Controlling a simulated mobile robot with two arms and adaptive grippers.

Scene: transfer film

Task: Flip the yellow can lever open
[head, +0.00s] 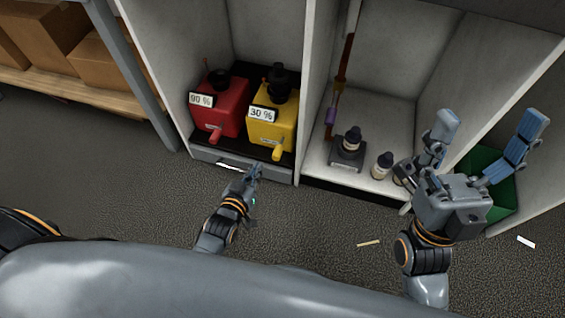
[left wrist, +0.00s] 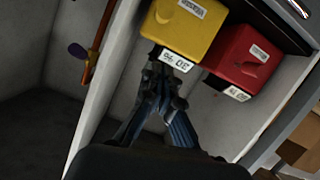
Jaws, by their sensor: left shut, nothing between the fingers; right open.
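The yellow can (head: 283,130) stands in the left bay of the cabinet with a "30 %" label and a black cap. Its yellow lever (head: 278,152) sticks out at the lower front. My right gripper (head: 490,122) is open and empty, in front of the right bay.
A red can (head: 221,110) labelled "90 %" stands close left of the yellow one. A drawer-like ledge (head: 217,164) lies below them. Small bottles (head: 382,165) and a dark block (head: 347,155) are in the right bay, with a green bin (head: 500,195) at right.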

